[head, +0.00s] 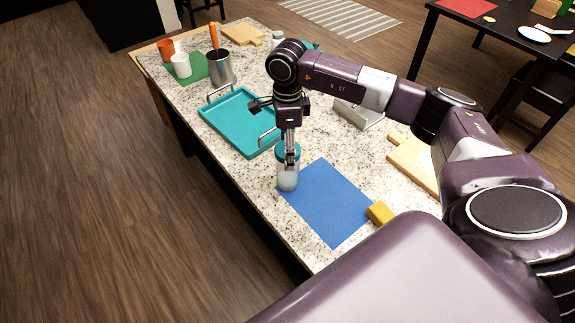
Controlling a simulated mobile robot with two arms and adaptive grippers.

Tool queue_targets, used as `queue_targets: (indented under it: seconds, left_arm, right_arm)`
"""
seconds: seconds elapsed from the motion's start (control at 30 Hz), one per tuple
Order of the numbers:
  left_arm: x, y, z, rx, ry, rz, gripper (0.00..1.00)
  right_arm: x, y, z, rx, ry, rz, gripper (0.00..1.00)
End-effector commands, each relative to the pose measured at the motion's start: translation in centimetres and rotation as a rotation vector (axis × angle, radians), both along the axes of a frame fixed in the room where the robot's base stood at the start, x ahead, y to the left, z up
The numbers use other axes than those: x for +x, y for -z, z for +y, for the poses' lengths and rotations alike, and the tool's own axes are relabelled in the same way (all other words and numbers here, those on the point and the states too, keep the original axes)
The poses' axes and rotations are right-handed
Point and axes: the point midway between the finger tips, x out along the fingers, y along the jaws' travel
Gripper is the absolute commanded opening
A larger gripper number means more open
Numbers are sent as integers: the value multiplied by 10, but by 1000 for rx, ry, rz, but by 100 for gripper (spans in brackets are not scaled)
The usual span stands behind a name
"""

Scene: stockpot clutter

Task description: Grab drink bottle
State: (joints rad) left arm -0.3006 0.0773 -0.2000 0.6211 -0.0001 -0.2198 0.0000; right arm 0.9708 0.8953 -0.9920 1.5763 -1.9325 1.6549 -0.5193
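The drink bottle (287,181) has a clear, pale body and a teal lid. It stands upright at the left corner of the blue mat (328,203) on the speckled counter. My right gripper (290,157) points straight down over the bottle. A finger reaches down across the front of the lid and overlaps the upper body. The far side of the lid is hidden, so I cannot tell whether the fingers are closed on it. My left gripper is not in view.
A teal tray (243,137) with metal handles lies just behind the bottle. A yellow sponge-like block (380,213) sits at the mat's right corner. A cutting board (415,163) lies to the right. A metal pot (219,70) and cups (181,66) stand farther back.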

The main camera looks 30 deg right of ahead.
Motion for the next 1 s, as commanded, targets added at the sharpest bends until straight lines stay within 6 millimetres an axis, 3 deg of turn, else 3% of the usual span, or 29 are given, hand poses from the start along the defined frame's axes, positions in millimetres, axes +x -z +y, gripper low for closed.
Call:
queue_targets:
  seconds: [0.1,0.23,0.53,1.0]
  left_arm:
    - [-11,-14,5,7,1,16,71]
    - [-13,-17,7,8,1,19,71]
    - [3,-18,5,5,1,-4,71]
    - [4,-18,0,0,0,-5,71]
  right_arm:
    - [-3,15,1,0,1,7,71]
    - [-1,34,1,1,0,3,71]
    - [-1,41,1,0,0,0,71]
    - [-1,40,1,-1,0,0,21]
